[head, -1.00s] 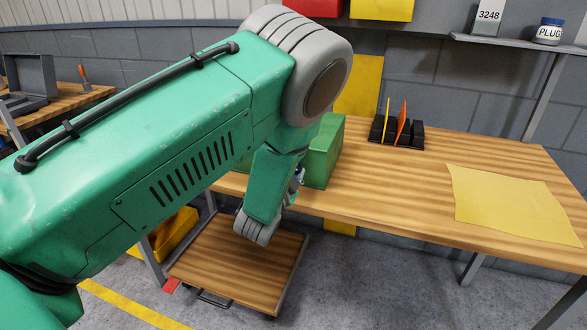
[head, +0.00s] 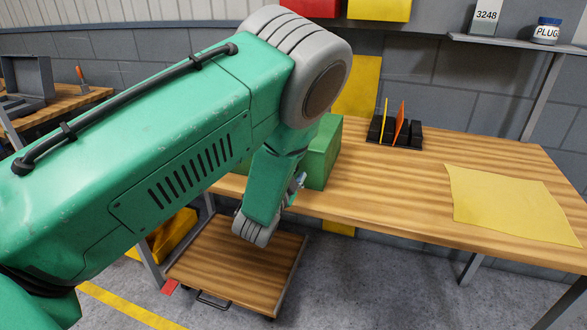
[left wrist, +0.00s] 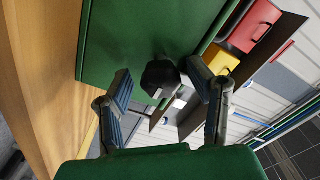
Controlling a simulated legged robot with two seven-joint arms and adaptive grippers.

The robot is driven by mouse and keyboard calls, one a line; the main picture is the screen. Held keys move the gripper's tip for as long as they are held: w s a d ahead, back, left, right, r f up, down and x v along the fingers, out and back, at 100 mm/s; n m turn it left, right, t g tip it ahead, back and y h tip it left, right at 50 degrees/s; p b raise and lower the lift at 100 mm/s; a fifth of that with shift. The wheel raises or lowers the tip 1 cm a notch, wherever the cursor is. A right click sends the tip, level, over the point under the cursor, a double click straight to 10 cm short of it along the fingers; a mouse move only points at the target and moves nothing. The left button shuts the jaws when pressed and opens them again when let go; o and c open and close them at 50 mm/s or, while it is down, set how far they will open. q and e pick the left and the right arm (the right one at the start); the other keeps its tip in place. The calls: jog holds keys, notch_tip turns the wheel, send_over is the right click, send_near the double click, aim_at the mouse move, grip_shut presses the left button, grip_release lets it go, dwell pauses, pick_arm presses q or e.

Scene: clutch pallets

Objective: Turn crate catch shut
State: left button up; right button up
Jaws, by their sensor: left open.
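The green crate (head: 322,150) stands on the wooden bench, partly hidden behind my left arm in the head view. In the left wrist view the green crate wall (left wrist: 140,35) fills the upper middle. A dark catch (left wrist: 160,78) sits at its edge. My left gripper (left wrist: 163,82) is open, with one finger on each side of the catch; I cannot tell whether either finger touches it. In the head view only a small part of this gripper (head: 296,188) shows beside the crate, past my forearm. My right gripper is in neither view.
The wooden bench (head: 400,195) carries a black rack (head: 395,131) with upright orange and yellow pieces, and a yellow sheet (head: 510,205). A wooden-topped cart (head: 235,270) stands on the floor below my arm. The bench between crate and sheet is clear.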

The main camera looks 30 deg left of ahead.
pick_arm(q)
jog(key=v, duration=1.2)
jog(key=shift+w, duration=0.1)
jog(key=s+d+f+n+g+h, duration=0.1)
jog(key=s+f+n+g, duration=0.1)
jog(key=s+f+g, duration=0.45)
jog(key=s+f+n+g, duration=0.2)
jog(key=s+f, duration=0.2)
jog(key=f, duration=0.6)
jog(key=s+d+f+n+g+h, duration=0.1)
jog(key=s+d+f+g, duration=0.1)
jog(key=s, duration=0.6)
jog(key=s+d+f+n+g+h, duration=0.2)
jog(key=s+f+g, duration=0.3)
jog(key=s, duration=0.4)
jog(key=shift+s+d+f+g+b, duration=0.25)
jog(key=shift+d+g+b, duration=0.1)
jog(key=shift+d+g, duration=0.3)
